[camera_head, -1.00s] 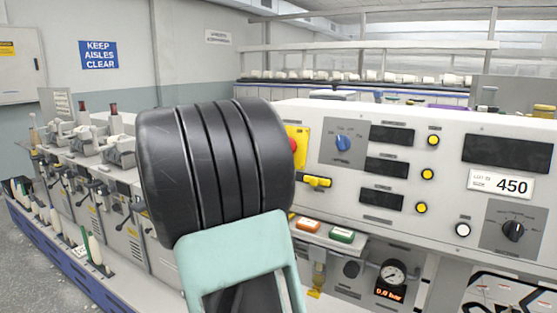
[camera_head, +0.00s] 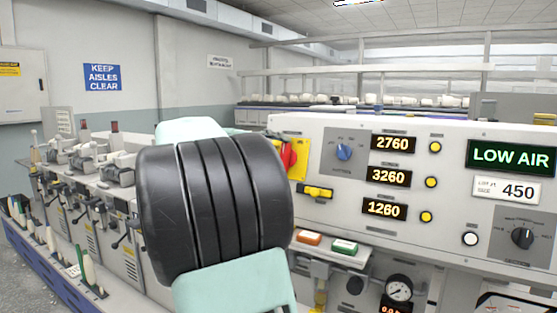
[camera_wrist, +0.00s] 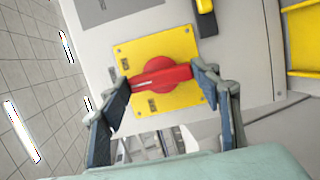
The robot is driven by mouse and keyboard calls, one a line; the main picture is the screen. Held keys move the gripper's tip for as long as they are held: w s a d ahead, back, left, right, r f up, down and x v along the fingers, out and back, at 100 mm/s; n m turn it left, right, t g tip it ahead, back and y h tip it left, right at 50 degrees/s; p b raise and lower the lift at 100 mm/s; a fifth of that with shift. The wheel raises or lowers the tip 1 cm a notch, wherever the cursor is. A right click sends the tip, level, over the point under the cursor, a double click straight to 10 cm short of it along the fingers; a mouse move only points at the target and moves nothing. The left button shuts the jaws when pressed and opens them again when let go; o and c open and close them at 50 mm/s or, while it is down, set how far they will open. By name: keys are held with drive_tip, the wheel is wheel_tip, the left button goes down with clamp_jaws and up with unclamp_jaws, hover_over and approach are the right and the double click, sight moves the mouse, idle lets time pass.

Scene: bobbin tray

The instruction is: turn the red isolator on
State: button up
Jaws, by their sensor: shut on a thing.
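The red isolator (camera_wrist: 162,77) is a red rotary handle on a yellow square plate (camera_wrist: 130,55) in the wrist view. My gripper (camera_wrist: 160,83) is shut on the handle, with a dark finger pad at each end of it. In the wrist view the handle lies nearly level, in line with the two pads. In the head view the red isolator (camera_head: 289,156) shows only in part beside its yellow plate (camera_head: 303,148). My black and mint arm hides the rest of it and the gripper there.
The panel's displays are lit, with "LOW AIR" on the large screen (camera_head: 511,157). A blue knob (camera_head: 344,152) and a yellow handle (camera_head: 316,192) are close to the isolator. A black selector (camera_head: 522,238) and gauge (camera_head: 399,289) are farther right.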

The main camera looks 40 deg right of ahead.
idle(0.3)
drive_tip(key=o, duration=1.1)
drive_tip(key=shift+o, duration=0.2)
drive_tip(key=shift+a, duration=0.1)
drive_tip(key=v, duration=1.2)
drive_tip(key=shift+w, duration=0.1)
